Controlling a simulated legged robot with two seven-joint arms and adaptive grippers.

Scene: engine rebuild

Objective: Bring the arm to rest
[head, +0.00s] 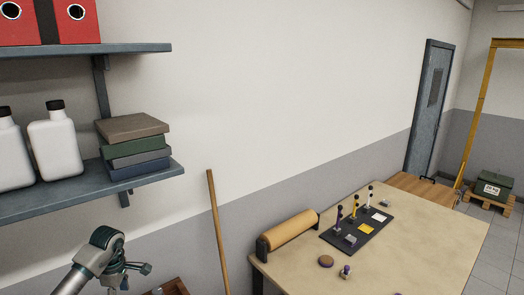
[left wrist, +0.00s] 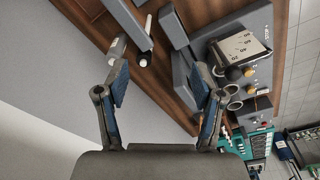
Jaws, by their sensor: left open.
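My left gripper (left wrist: 160,92) shows in the left wrist view with its two fingers spread wide apart. Nothing is between the fingers; behind them are a wooden surface and grey parts, apart from the fingertips as far as I can tell. In the head view part of my left arm (head: 92,262) rises from the lower left edge, below the shelf and in front of the wall. My right gripper is in neither view.
In the head view a shelf (head: 150,176) carries white bottles and stacked books. A wooden pole (head: 217,230) leans near a table (head: 440,235) holding a roll (head: 290,234) and black mat (head: 338,241). The left wrist view shows a grey device (left wrist: 268,25) and teal case (left wrist: 259,142).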

